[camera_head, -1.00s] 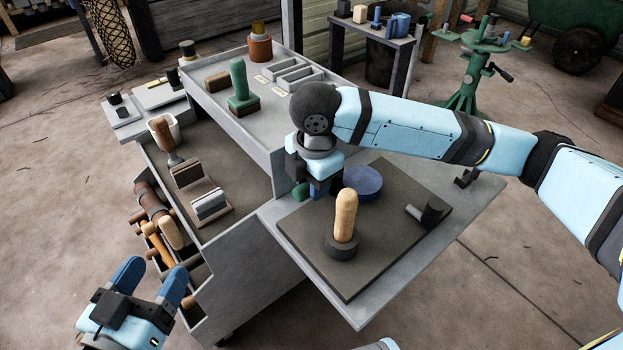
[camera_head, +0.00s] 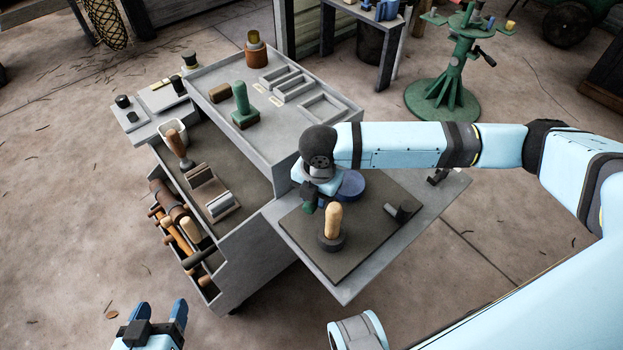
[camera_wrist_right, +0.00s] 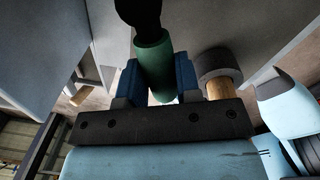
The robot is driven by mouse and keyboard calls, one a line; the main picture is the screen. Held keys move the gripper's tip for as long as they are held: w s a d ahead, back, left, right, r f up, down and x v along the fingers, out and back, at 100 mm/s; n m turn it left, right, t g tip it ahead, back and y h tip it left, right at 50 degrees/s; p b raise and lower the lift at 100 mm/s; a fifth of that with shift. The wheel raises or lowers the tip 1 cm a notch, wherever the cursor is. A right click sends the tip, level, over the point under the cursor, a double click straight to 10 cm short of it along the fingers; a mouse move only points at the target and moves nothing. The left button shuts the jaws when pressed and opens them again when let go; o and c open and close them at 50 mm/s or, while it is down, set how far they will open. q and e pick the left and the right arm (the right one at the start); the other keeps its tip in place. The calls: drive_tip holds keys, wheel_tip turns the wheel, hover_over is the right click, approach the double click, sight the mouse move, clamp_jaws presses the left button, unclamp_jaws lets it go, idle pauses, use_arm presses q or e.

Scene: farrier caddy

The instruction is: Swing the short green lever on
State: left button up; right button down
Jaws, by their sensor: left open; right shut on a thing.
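The short green lever (camera_wrist_right: 153,65) is a green grip on a black end. In the right wrist view it lies between the blue fingers of my right gripper (camera_wrist_right: 158,78), which is shut on it. I cannot tell the lever's exact angle. My left gripper (camera_head: 158,316) is open and empty, low at the left over the floor, apart from the cart.
A wooden-handled tool (camera_head: 332,222) stands upright on the dark mat (camera_head: 365,235), close to my right gripper. A blue disc (camera_head: 350,184) lies behind it. A green-handled block (camera_head: 240,105) stands on the cart's upper tray. Hammers fill the side rack.

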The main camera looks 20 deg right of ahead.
idle(0.3)
drive_tip(key=c, duration=0.8)
unclamp_jaws()
drive_tip(key=shift+s, duration=0.1)
wheel_tip(320, 180, up, 14)
drive_tip(key=p, duration=0.3)
drive_tip(key=shift+s+d+p, duration=0.25)
drive_tip(key=shift+p, duration=0.15)
